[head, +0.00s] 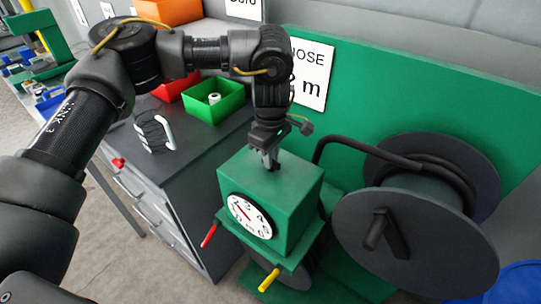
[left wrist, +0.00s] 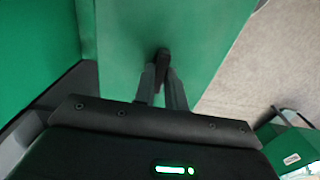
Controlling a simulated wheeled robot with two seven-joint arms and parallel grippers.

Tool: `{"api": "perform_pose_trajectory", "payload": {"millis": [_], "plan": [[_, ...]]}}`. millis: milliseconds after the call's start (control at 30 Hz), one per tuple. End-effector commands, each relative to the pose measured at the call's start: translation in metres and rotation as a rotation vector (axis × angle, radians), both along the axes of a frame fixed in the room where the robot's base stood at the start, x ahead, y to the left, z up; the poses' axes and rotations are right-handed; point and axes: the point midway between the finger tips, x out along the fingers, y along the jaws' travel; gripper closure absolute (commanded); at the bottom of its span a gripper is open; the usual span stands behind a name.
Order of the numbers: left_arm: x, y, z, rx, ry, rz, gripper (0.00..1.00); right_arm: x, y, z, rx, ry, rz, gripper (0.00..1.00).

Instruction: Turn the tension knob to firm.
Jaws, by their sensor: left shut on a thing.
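A green box (head: 270,188) with a round white dial (head: 249,217) on its front stands beside the hose reel. The dial has numbers and a pointer, too small to read surely. My left gripper (head: 271,163) reaches straight down onto the top of the box. In the left wrist view, my left gripper (left wrist: 163,82) is shut on a small dark knob (left wrist: 163,55) on the green top. I take this for the tension knob. The fingers hide most of it, and I see no setting marks. My right gripper is not in view.
A dark hose reel (head: 385,235) stands to the right. Red (head: 209,235) and yellow (head: 269,280) handles stick out below the box. A grey cabinet (head: 185,180) on the left bears a green bin (head: 225,104) and a wire rack (head: 153,133). A green panel (head: 420,100) stands behind.

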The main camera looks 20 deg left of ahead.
Motion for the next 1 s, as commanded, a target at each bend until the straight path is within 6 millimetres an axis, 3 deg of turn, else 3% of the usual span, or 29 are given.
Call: {"api": "perform_pose_trajectory", "payload": {"millis": [567,600,733,1000], "plan": [[0.0006,-0.0007,0.0011,-0.002,-0.002,-0.032,1.0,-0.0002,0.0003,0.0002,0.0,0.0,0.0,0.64],[0.0006,-0.0007,0.0012,-0.002,-0.002,-0.031,0.83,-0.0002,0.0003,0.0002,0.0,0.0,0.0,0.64],[0.0004,-0.0005,0.0009,-0.002,-0.002,-0.031,0.66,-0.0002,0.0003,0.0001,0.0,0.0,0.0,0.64],[0.0002,-0.0002,0.0006,0.0,-0.001,-0.03,0.65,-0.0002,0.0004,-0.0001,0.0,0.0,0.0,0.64]]}}
